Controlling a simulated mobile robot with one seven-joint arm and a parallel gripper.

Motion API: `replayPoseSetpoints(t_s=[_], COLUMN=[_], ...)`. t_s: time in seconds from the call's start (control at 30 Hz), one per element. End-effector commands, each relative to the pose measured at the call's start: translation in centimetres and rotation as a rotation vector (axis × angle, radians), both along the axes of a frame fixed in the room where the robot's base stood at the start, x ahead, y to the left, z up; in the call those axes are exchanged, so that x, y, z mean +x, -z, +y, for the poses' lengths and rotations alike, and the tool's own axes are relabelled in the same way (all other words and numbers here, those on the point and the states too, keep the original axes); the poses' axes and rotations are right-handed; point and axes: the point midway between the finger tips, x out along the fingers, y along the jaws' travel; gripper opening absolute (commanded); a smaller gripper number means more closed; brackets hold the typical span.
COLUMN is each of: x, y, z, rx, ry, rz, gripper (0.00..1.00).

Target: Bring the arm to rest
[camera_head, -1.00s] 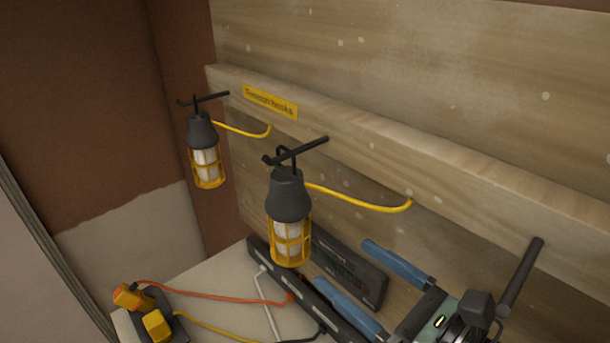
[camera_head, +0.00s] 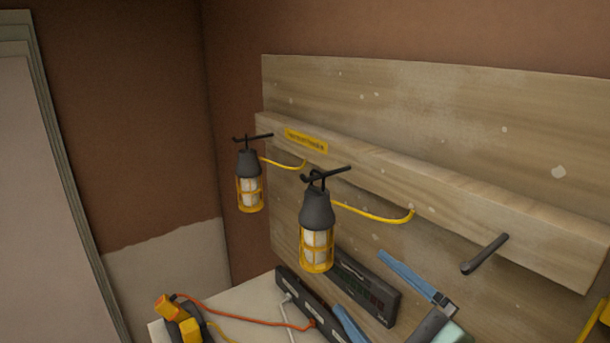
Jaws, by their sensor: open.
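My gripper (camera_head: 362,284) is at the bottom of the view, partly cut off by the lower edge. Its two blue fingers are apart, with nothing seen between them but the background. A work lamp (camera_head: 317,235) with a dark top and yellow cage hangs from a black hook in the middle. A second, similar lamp (camera_head: 249,186) hangs from another hook further left. My gripper is below and right of the nearer lamp, apart from it in the picture. Most of my arm is out of view.
A wooden rail (camera_head: 450,205) with a yellow label (camera_head: 306,140) carries the hooks; the right hook (camera_head: 485,253) is bare and sticks out.

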Motion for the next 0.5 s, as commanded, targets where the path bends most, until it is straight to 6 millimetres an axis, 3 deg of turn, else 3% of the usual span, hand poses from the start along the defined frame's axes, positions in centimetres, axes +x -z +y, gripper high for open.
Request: replayPoseSetpoints(t_s=[0.13,0.27,0.37,0.5], x=[1.6,1.6,0.4,-3.1], y=[-4.7,-10.4,-15.3,-21.9], z=[1.4,2.9,4.2,6.1], rx=[-0.435,-0.880,-1.217,-1.651], ry=[0.108,0.256,0.404,0.659], rz=[-0.242,-0.482,-0.653,-0.834], gripper=[1.00,1.00,1.00,1.00])
